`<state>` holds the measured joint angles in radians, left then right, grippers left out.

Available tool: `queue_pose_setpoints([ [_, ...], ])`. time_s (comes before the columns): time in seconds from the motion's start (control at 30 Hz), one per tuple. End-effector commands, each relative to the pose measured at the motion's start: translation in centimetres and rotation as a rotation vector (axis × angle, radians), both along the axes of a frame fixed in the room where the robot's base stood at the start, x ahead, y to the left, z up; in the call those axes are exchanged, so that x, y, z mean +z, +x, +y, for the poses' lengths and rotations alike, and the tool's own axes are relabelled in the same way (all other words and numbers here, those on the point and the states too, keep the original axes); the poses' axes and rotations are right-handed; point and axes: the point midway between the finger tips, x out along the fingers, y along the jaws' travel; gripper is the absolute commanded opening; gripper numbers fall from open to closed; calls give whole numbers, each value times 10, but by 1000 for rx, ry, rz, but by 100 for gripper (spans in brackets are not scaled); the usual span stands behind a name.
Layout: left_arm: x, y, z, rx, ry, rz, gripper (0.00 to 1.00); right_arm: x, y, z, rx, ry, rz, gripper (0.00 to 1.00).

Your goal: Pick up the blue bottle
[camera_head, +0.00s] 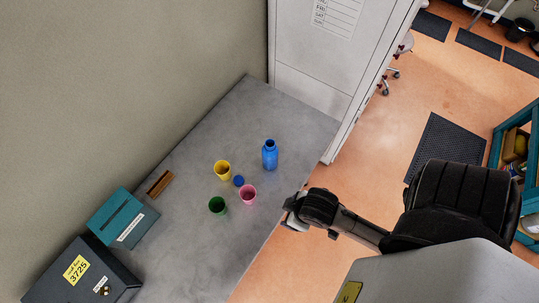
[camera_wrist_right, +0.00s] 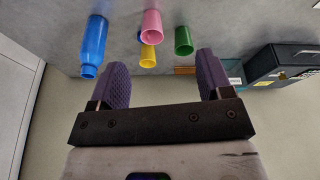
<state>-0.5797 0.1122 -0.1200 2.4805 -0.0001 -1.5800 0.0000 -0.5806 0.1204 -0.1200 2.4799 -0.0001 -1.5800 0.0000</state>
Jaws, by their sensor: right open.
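The blue bottle (camera_head: 270,155) stands upright and open-topped on the grey counter (camera_head: 190,265). In the right wrist view the blue bottle (camera_wrist_right: 94,45) is at the upper left, ahead of and to the left of the fingers. My right gripper (camera_head: 290,212) is at the counter's right edge in the head view, apart from the bottle. In the wrist view the right gripper (camera_wrist_right: 158,85) shows two purple-padded fingers spread wide with nothing between them. My left gripper is in neither view.
A teal box (camera_head: 115,215) and a dark lock box (camera_head: 85,275) stand left. A white cabinet (camera_head: 315,80) rises behind.

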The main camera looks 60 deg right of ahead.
Motion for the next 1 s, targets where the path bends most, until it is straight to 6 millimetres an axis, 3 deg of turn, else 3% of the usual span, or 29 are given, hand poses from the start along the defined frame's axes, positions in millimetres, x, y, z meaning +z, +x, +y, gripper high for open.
queue_pose_setpoints([
  [0.23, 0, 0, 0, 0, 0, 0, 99, 0, 0, 0, 0, 0, 0, 73],
  [0.5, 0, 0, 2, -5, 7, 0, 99, 0, 0, 0, 0, 0, 0, 98],
  [0.77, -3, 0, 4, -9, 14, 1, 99, -2, 2, -1, 4, -4, -8, 99],
  [0.87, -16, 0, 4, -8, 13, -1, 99, -16, 6, -10, 40, -52, -34, 99],
  [1.0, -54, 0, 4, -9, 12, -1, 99, -53, 21, -40, 175, -232, -113, 99],
])
